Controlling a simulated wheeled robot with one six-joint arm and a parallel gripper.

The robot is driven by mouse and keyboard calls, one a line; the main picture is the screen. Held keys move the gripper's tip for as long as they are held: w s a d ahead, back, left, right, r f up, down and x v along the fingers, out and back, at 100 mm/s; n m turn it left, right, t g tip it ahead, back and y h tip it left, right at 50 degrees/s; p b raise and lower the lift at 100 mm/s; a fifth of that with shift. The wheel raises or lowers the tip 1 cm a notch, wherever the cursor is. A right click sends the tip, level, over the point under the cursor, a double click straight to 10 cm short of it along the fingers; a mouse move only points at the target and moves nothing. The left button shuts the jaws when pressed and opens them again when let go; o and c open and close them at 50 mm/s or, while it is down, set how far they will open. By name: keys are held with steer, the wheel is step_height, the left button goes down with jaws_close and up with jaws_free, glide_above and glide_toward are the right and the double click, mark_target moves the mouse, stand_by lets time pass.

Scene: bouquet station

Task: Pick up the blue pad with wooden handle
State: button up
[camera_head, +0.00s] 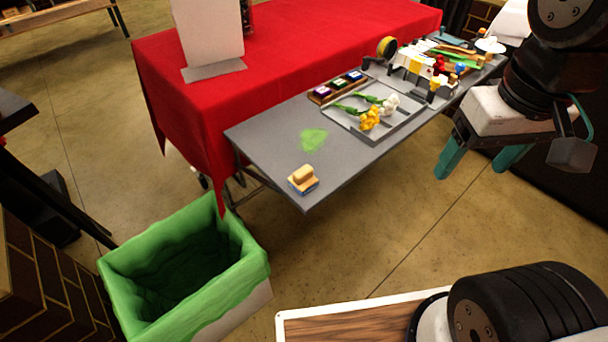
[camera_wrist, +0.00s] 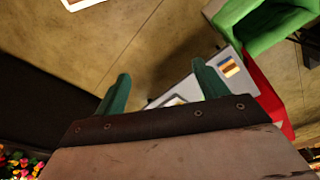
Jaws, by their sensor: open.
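The blue pad with wooden handle (camera_head: 303,180) sits on the front corner of the grey table (camera_head: 262,138), handle up and blue base down. It also shows small in the wrist view (camera_wrist: 230,68), near the table's corner. My gripper (camera_head: 480,160) hangs at the right in the head view, beyond the table's edge, well apart from the pad. Its two green fingers (camera_wrist: 158,90) are spread with nothing between them in the wrist view.
A green smear (camera_head: 313,139) lies on the table behind the pad. A grey tray (camera_head: 402,133) with flowers and a wooden box (camera_head: 322,96) stand farther back. A green-lined bin (camera_head: 240,245) stands on the floor at left. A red-draped table (camera_head: 290,60) adjoins. Floor right of the pad is clear.

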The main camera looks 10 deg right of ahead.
steer(key=w+a+f+n+g, duration=0.3)
steer(key=w+a+f, duration=0.2)
steer(key=w+a, duration=0.2)
steer(key=n+t, duration=0.1)
steer(key=n, duration=0.3)
glide_above(303, 171)
steer(key=f, duration=0.8)
steer(key=shift+s+d+f, duration=0.2)
steer(key=shift+d+f, duration=0.05)
steer(key=shift+f, duration=0.15)
steer(key=shift+w+f+t, duration=0.1)
steer(key=shift+t, duration=0.2)
steer(key=f, duration=0.7)
steer(key=shift+w+a+f, duration=0.15)
steer(key=shift+a+f, duration=0.1)
steer(key=c, duration=1.2)
steer(key=shift+o, duration=0.2)
steer(key=shift+r, duration=0.15)
